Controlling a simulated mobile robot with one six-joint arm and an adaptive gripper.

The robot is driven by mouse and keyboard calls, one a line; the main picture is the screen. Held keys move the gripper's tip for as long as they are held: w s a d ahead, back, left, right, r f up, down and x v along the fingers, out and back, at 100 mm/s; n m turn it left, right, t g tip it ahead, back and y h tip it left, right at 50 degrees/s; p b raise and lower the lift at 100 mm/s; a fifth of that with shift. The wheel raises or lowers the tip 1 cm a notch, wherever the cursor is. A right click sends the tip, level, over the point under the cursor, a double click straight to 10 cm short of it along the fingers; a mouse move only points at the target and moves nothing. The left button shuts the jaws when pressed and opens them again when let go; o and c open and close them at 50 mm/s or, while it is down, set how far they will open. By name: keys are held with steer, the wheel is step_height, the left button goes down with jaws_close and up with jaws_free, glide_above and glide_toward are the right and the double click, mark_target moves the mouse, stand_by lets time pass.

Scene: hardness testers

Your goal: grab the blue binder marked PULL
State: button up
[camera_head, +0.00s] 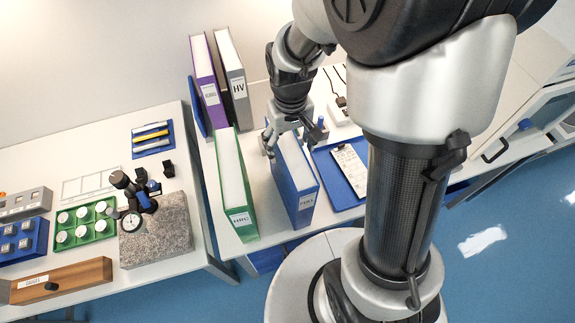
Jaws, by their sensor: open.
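The blue binder (300,187) stands upright on the white table, with a white label on its near spine; the lettering is too small to read surely. My gripper (292,145) is open at the far, upper end of this binder. One finger shows on the binder's left side and the other on its right. The gripper hides the far top part of the binder, and I cannot tell whether the fingers touch it.
A green HRC binder (234,190) stands just left of the blue one. Purple (205,80) and grey HV (233,78) binders stand behind. A granite block (157,232) with a dial gauge sits on the left table.

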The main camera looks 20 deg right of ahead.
step_height(320, 180, down, 6)
steer(key=shift+s+r+b, duration=0.1)
steer(key=shift+s+b, duration=0.05)
steer(key=shift+b, duration=0.55)
steer(key=shift+r, duration=0.1)
steer(key=shift+c, duration=0.5)
jaws_close()
